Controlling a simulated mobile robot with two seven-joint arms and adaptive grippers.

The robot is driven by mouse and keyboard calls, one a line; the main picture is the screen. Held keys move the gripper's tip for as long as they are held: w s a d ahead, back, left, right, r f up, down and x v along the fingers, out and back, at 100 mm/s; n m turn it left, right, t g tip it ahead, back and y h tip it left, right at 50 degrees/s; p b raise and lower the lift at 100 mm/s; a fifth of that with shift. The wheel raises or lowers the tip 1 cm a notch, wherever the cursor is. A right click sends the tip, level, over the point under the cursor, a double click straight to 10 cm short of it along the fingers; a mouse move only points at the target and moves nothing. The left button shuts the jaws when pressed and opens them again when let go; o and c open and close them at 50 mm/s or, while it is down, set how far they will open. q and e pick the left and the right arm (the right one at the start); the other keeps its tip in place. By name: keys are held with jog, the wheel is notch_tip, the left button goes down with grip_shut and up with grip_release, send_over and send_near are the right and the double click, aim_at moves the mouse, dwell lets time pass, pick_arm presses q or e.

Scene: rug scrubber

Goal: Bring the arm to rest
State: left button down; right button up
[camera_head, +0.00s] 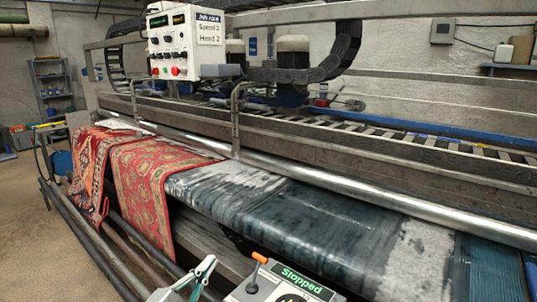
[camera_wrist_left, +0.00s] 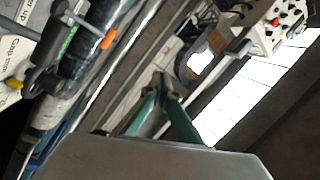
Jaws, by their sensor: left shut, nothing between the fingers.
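My left gripper (camera_head: 206,265) shows at the bottom of the head view, grey with teal parts and pointing up. In the left wrist view its fingers (camera_wrist_left: 160,82) come together at the tips, shut and empty. It is just left of a small control box (camera_head: 283,286) with an orange-tipped lever (camera_head: 256,265) and a green sign reading "Stopped". The gripper appears apart from the box. The lever also shows at upper left in the left wrist view (camera_wrist_left: 106,40). My right gripper is not in view.
A long rug-scrubbing machine (camera_head: 400,150) fills the middle. Red patterned rugs (camera_head: 150,180) hang over its front at left; a wet dark sheet (camera_head: 310,215) covers the bed. A white control panel (camera_head: 187,43) stands above. Open floor (camera_head: 25,220) lies at left.

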pick_arm(q)
jog(key=s+a+f+n+g+y, duration=0.3)
jog(key=s+a+f+n+y, duration=0.55)
jog(key=a, duration=0.35)
jog(key=s+a+f+n+g+y, duration=0.1)
jog(key=s+a+f+g, duration=0.2)
jog(key=s, duration=0.3)
jog(key=s+a+f+g+y, duration=0.2)
jog(key=s+a+f, duration=0.1)
jog(key=s, duration=0.2)
jog(key=s+a+f+n+g+y, duration=0.1)
jog(key=s+a+f+g, duration=0.1)
jog(key=s+a+g, duration=0.3)
jog(key=d+f+n+t+h, duration=0.2)
jog(key=d+f+t+h, duration=0.4)
jog(key=d+f, duration=0.8)
jog(key=shift+w+d+h, duration=0.2)
jog(key=shift+d+h, duration=0.35)
jog(key=shift+d, duration=1.3)
jog(key=shift+f, duration=0.1)
